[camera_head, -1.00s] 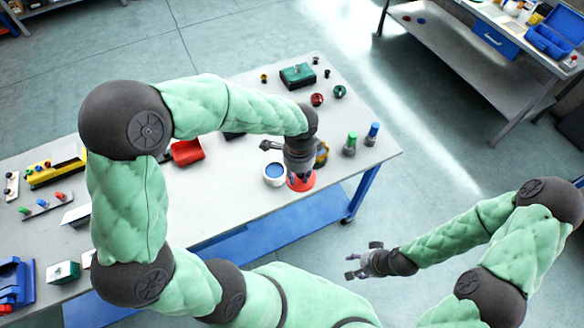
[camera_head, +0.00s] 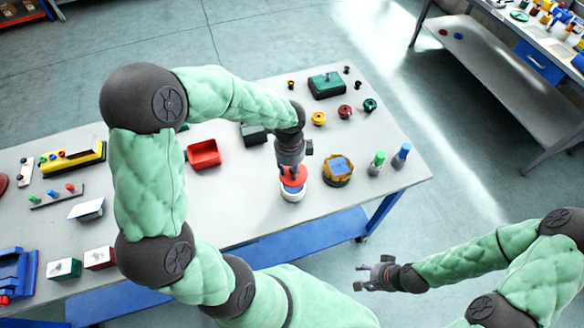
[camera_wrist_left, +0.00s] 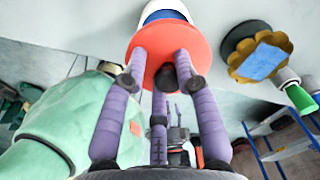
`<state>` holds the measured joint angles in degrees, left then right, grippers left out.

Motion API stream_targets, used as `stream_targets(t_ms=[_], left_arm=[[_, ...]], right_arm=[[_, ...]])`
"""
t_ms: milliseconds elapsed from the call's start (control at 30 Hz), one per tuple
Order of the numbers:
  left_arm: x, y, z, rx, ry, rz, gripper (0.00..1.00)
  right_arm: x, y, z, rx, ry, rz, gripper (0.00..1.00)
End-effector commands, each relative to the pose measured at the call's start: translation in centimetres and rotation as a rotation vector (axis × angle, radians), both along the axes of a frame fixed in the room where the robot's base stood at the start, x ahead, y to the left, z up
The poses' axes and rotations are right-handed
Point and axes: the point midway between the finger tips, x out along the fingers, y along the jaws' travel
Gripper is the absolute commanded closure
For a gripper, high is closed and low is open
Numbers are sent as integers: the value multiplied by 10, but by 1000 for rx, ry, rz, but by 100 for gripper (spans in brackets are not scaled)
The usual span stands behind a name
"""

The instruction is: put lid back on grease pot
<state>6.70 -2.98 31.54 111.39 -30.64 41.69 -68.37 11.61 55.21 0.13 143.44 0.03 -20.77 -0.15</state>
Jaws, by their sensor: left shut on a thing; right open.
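The round red lid (camera_head: 295,184) is in my left gripper (camera_head: 289,169), which is shut on it from above. In the left wrist view the gripper's fingers close around the dark knob of the lid (camera_wrist_left: 150,42). The white grease pot (camera_head: 292,195) stands on the table directly below the lid, largely covered by it. In the left wrist view, the pot (camera_wrist_left: 166,4) shows blue past the lid's far edge, so the lid is raised or offset; I cannot tell whether they touch. My right gripper (camera_head: 376,273) is open and empty, off the table's front edge.
A yellow scalloped part with a blue square top (camera_head: 338,168) stands close to the right of the pot. Green-topped (camera_head: 376,163) and blue-topped (camera_head: 401,155) bottles are further right. A red bin (camera_head: 204,154) lies left. The table front between bin and pot is clear.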

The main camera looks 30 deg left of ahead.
Motion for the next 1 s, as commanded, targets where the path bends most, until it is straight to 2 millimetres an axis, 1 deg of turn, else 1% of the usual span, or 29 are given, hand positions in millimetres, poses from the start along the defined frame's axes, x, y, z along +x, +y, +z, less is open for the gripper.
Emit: stream_targets(t_ms=[33,300,600,767,1000], left_arm=[[0,0,-6,0,0,0,100],[0,0,-30,0,0,1,100],[0,0,-51,0,2,2,100],[0,0,-55,0,1,2,100],[0,0,-55,0,0,2,100]], right_arm=[[0,0,-6,0,0,0,48],[0,0,-27,0,0,0,48],[0,0,-42,0,0,0,48],[0,0,-45,0,0,0,48],[0,0,-44,0,0,0,48]])
